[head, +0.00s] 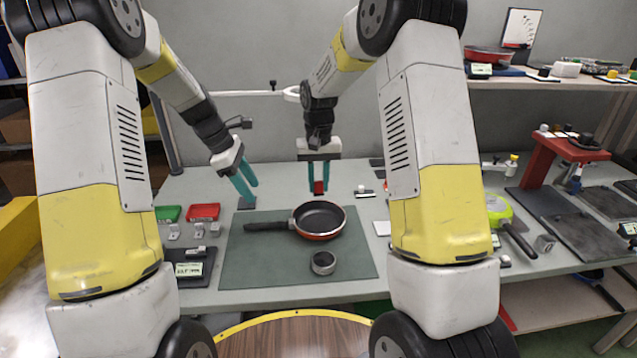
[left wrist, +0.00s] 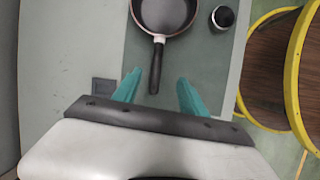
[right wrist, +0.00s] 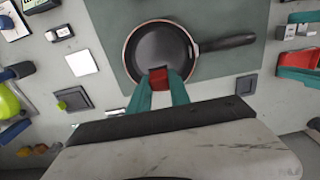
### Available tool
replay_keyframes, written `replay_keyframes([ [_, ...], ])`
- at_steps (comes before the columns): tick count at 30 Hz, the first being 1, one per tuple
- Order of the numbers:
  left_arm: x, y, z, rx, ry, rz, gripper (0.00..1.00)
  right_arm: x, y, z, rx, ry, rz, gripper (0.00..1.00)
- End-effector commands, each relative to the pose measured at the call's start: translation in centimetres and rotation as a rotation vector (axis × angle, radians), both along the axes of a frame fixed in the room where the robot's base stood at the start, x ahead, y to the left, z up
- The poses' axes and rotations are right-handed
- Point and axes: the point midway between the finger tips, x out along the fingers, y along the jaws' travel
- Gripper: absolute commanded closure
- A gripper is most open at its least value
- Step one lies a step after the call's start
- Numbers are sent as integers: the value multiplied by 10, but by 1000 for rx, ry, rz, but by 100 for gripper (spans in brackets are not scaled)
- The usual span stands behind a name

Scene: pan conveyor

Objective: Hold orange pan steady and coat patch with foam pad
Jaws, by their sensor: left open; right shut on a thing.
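The orange pan (head: 318,220) sits on the green mat (head: 262,272), with its dark handle (head: 266,226) pointing left. Its dark inside and orange rim also show in the left wrist view (left wrist: 166,17) and the right wrist view (right wrist: 148,50). My left gripper (head: 246,190) is open and empty, left of the pan and behind its handle; the handle lies ahead of the fingers in the left wrist view. My right gripper (head: 319,190) is shut on a red block, probably the foam pad (right wrist: 158,78), held above the pan's back edge. I cannot make out a patch in the pan.
A metal ring or cup (head: 323,262) stands on the mat in front of the pan. Red (head: 203,211) and green (head: 168,213) trays lie left of the mat. A green pan (head: 499,209) and a red stand (head: 560,155) are at the right.

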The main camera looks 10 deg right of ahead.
Motion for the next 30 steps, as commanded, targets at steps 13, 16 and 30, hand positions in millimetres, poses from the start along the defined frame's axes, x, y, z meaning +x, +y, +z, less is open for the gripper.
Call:
replay_keyframes([
  [13, 11, -10, -46, -14, 69, 88, 50, 0, 0, 0, 0, 0, 0, 100],
  [16, 10, -15, -59, -14, 70, 88, 50, 0, 0, 0, 0, 0, 0, 100],
  [30, 11, -41, -120, -14, 67, 85, 50, 0, 0, 0, 0, 0, 0, 100],
])
